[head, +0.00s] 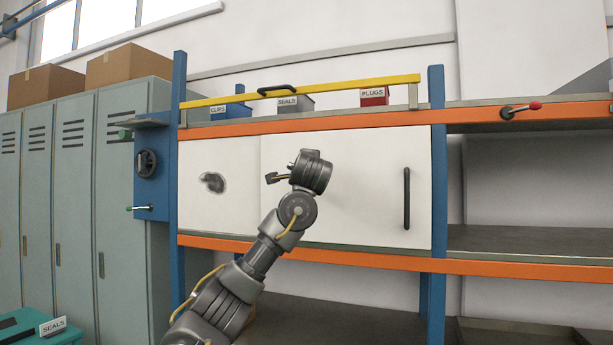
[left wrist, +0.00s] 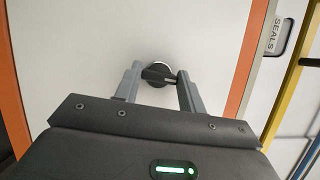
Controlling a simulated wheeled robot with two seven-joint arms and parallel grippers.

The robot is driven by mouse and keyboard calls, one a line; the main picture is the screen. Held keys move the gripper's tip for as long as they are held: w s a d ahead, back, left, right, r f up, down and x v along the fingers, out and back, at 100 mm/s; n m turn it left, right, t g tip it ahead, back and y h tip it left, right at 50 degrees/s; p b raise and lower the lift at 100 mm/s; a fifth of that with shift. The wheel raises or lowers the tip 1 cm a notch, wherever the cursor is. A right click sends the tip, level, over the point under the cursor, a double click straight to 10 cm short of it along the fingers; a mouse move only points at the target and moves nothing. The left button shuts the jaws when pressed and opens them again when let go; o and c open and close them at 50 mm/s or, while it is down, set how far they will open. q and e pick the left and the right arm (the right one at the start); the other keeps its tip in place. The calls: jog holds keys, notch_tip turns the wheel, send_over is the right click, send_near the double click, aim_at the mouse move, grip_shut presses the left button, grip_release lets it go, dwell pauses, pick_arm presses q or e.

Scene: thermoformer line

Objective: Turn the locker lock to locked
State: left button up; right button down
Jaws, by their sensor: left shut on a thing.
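The bar lies nearly level in that view. In the head view my left wrist covers the lock and fingertips, in front of the white locker front (head: 360,205). I cannot read any lock marking. My right gripper is not in view.
A yellow bar (head: 345,87) runs above, by labelled bins. Grey lockers (head: 75,200) stand left.

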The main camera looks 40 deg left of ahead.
pick_arm(q)
jog(key=shift+n, duration=0.4)
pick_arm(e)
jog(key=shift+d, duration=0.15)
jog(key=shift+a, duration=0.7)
pick_arm(q)
jog(key=o, duration=1)
jog(key=shift+b+v, duration=2.05)
jog(key=shift+v, duration=3.4)
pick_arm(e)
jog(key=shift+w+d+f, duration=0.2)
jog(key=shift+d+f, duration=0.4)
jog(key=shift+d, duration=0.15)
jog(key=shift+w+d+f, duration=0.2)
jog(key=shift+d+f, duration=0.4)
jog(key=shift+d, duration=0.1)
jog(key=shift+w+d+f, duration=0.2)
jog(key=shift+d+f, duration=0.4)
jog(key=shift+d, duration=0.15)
pick_arm(q)
jog(key=shift+a+r, duration=0.1)
jog(key=shift+r, duration=0.1)
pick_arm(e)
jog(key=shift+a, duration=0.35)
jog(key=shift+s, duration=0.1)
